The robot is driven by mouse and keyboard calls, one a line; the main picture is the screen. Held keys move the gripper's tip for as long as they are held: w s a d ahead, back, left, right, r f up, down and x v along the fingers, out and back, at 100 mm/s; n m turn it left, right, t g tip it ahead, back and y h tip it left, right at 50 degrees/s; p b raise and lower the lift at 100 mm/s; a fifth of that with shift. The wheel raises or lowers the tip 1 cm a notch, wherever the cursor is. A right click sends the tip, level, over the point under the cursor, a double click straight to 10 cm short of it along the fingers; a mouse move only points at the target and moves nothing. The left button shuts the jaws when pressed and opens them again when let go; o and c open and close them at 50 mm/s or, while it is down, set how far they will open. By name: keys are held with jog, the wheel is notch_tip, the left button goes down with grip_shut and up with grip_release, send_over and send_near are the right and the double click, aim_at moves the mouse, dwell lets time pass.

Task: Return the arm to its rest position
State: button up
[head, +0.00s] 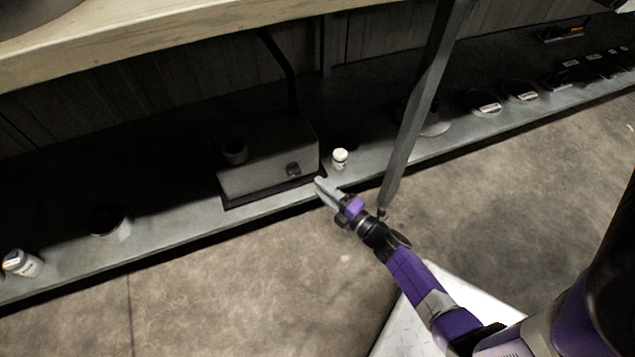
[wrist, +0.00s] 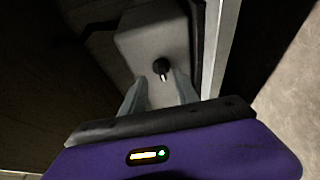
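My arm reaches in from the lower right of the head view. My gripper (head: 322,186) is at the shelf's front edge, close to the right front corner of a grey box (head: 262,178). In the wrist view my gripper (wrist: 158,77) has its two fingers spread apart, with nothing held between them. The box (wrist: 150,35) lies beyond the fingers there, and its dark knob (wrist: 161,66) shows in line with the gap. I cannot tell whether a finger touches the box.
A low grey shelf (head: 180,238) runs along the wall under a wooden counter (head: 150,45). A small white jar (head: 340,158) stands just right of the box. A slanted grey post (head: 415,115) rises near my wrist. The floor (head: 250,300) in front is clear.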

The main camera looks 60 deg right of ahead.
dwell(0.6)
jog(key=s+a+r+m+h, duration=0.2)
jog(key=s+r+m, duration=0.1)
jog(key=r+m, duration=0.55)
jog(key=s+a+r+m+g+y, duration=0.1)
jog(key=s+a+r+m+y, duration=0.25)
jog(key=s+a+r, duration=0.6)
jog(key=s+a+r+m+g+y, duration=0.2)
jog(key=s+a+r+m, duration=0.3)
jog(key=s+a, duration=0.65)
notch_tip(320, 180, up, 38)
jog(key=w+n+p, duration=0.1)
jog(key=p, duration=3.6)
jog(key=shift+w, duration=0.1)
